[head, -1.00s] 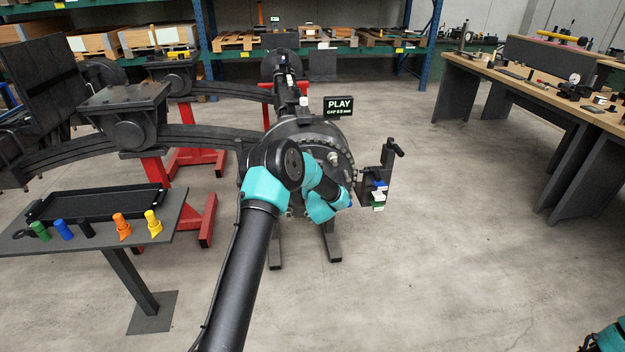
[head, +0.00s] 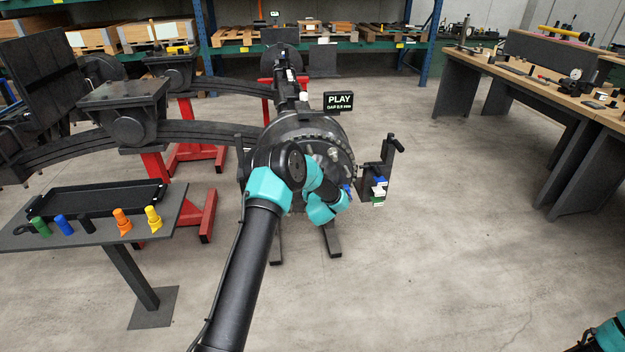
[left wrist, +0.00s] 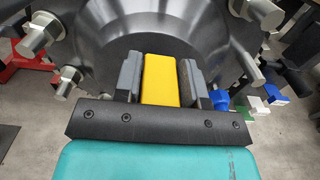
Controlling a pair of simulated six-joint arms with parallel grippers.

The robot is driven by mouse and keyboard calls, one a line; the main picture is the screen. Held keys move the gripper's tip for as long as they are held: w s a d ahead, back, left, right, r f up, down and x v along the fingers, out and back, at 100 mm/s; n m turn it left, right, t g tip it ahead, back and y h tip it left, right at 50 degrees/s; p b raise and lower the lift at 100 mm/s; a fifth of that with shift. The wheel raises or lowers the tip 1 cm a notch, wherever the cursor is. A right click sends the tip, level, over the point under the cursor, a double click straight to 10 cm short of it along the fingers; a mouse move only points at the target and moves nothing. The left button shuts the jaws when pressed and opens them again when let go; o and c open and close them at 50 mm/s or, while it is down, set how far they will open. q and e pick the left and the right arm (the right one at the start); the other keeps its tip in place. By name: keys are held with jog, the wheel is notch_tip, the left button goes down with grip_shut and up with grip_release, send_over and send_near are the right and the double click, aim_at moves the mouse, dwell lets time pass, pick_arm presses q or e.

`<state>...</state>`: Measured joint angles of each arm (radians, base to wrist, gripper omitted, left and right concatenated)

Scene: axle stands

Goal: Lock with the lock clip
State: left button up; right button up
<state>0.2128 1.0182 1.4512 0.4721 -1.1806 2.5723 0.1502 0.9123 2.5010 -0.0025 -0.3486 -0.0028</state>
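Whether this is the lock clip I cannot tell. The gripper faces the dark round hub (left wrist: 160,25), which has large studs and nuts around it. In the head view, my left arm reaches to the front of the hub (head: 311,128), and the forearm hides the fingers and the yellow piece. My right gripper is out of view.
A sign (head: 339,102) reads PLAY, with a small gap figure. A bracket (head: 388,160) with blue, white and green pieces stands right of the hub. A stand at left holds a black tray (head: 95,201) and several coloured pieces. A workbench (head: 550,75) is at right; the floor between is clear.

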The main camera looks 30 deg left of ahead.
pick_arm(q)
jog(key=o, duration=0.4)
jog(key=v, duration=1.7)
jog(key=shift+s+d+r, duration=0.1)
jog(key=shift+s+d, duration=0.05)
jog(key=shift+d, duration=0.05)
